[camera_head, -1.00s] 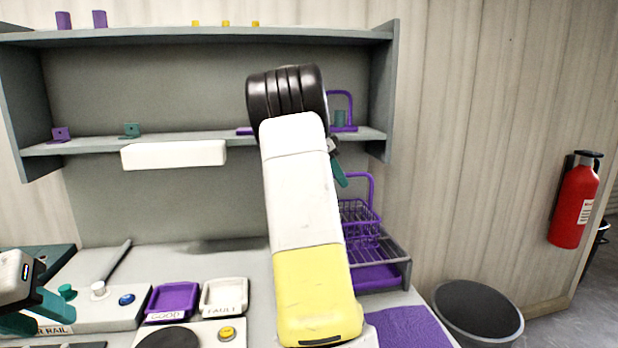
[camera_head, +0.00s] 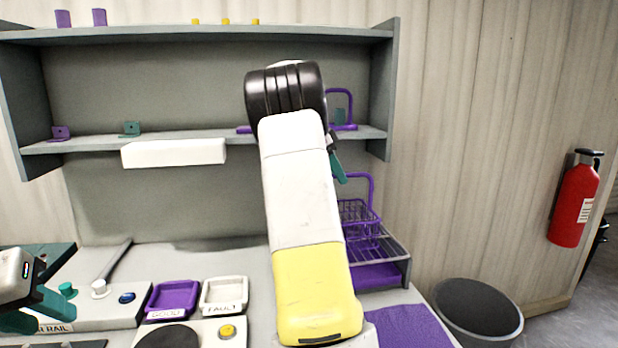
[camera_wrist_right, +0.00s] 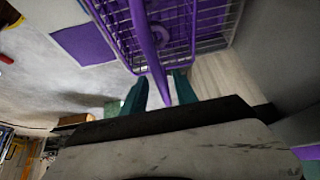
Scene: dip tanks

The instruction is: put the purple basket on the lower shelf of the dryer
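The purple basket (camera_head: 358,213) is a wire basket with a tall arched handle, at the dryer (camera_head: 397,250), a low grey rack at the bench's right end. Its left side is hidden behind my right arm. My right gripper (camera_head: 338,165) is mostly hidden by that arm; a teal finger shows beside the handle. In the right wrist view, the handle (camera_wrist_right: 153,60) runs between the two teal fingers (camera_wrist_right: 160,92), with a visible gap beside it. My left gripper (camera_head: 18,320) is at the lower left edge, partly cut off, away from the basket.
A wall shelf (camera_head: 200,38) hangs above the bench; another purple handled item (camera_head: 350,105) stands on its lower board. Purple (camera_head: 174,298) and white (camera_head: 224,294) trays lie at the front. A bin (camera_head: 478,310) and fire extinguisher (camera_head: 574,205) are at the right.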

